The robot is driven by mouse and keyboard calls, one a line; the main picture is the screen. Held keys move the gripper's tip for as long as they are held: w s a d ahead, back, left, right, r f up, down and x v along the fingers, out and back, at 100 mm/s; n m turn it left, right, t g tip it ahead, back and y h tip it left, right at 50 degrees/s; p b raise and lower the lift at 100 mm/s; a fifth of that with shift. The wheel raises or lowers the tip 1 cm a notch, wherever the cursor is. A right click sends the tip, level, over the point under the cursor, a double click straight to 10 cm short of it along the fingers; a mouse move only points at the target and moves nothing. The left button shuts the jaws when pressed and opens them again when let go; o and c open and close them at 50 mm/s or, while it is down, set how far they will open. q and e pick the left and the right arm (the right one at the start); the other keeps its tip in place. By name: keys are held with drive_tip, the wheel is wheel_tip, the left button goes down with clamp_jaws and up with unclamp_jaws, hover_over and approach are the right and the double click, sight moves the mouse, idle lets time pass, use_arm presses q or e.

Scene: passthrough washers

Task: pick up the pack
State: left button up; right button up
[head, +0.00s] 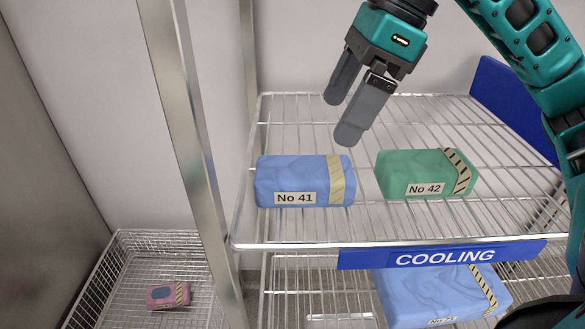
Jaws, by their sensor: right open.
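A blue pack labelled No 41 (290,181) lies on the upper wire shelf (300,228). A green pack labelled No 42 (415,173) lies to its right on the same shelf, with a clear gap between them. Both carry a striped or plain band near the right end. My right gripper (341,118) is open and empty, its two grey fingers pointing down and left. In the picture it is above the right end of No 41 and does not appear to touch either pack. My left gripper is not in view.
A blue COOLING sign (440,255) runs along the shelf's front edge. Another blue pack (425,295) lies on the level below. A metal post (190,150) stands left of the shelf. A wire basket (120,270) at lower left holds a small pink pack (167,296).

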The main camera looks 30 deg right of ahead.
sight(306, 167)
drive_tip(key=x, duration=0.3)
drive_tip(key=b+x, duration=0.1)
drive_tip(key=x, duration=0.2)
drive_tip(key=shift+s, duration=0.2)
drive_tip(key=x, duration=0.3)
drive_tip(key=b+x, duration=0.1)
drive_tip(key=x, duration=0.1)
drive_tip(key=shift+w+f, duration=0.3)
drive_tip(key=shift+w, duration=0.15)
drive_tip(key=shift+c, duration=0.5)
drive_tip(key=shift+r, duration=0.1)
drive_tip(key=c, duration=1)
